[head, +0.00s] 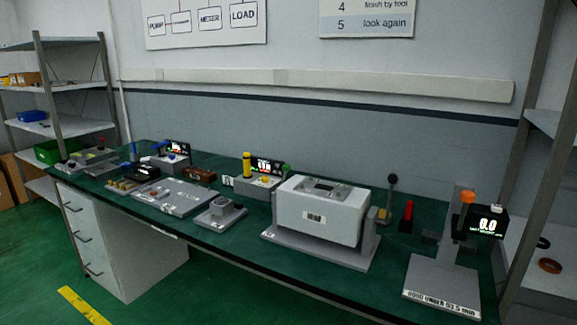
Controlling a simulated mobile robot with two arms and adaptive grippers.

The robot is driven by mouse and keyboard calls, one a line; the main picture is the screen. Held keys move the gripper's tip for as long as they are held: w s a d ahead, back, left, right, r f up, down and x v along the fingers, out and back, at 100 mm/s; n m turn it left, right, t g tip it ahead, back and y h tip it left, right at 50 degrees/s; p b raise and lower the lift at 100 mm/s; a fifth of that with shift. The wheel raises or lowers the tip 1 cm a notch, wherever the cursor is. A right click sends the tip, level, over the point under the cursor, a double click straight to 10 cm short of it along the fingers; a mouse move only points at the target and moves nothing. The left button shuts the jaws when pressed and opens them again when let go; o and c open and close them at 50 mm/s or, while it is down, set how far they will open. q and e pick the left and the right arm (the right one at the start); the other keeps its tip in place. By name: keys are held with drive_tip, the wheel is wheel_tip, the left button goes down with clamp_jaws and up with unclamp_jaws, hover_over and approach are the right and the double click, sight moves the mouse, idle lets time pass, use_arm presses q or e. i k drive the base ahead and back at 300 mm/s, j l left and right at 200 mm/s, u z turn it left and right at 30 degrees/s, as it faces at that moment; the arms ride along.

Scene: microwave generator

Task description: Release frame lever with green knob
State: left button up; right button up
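Neither of my grippers is in view. A small green knob-like part (287,169) shows at the right edge of a display, just behind the large white boxy unit; I cannot tell whether it tops a lever. An upright lever (389,197) with a dark round knob stands at the right end of the white unit (318,212). The white unit sits on a grey base plate (285,239) at the middle right of the bench.
A long green bench (215,232) carries several devices. A stand with an orange top and display (484,222) is at the right, near a red upright part (406,216). Shelves stand at left (60,88) and right. Drawers (100,245) are under the bench's left end.

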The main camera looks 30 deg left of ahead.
sight(286, 167)
drive_tip(key=i+j, duration=0.15)
drive_tip(key=j, duration=0.25)
drive_tip(key=i+j, duration=0.15)
drive_tip(key=j, duration=0.2)
drive_tip(key=i+j, duration=0.15)
drive_tip(key=j, duration=0.25)
drive_tip(key=i+j, duration=0.15)
drive_tip(key=j, duration=0.2)
drive_tip(key=i+j, duration=0.15)
drive_tip(key=j, duration=0.25)
drive_tip(key=i+j, duration=0.15)
drive_tip(key=j, duration=0.25)
drive_tip(key=i+j, duration=0.15)
drive_tip(key=j, duration=0.2)
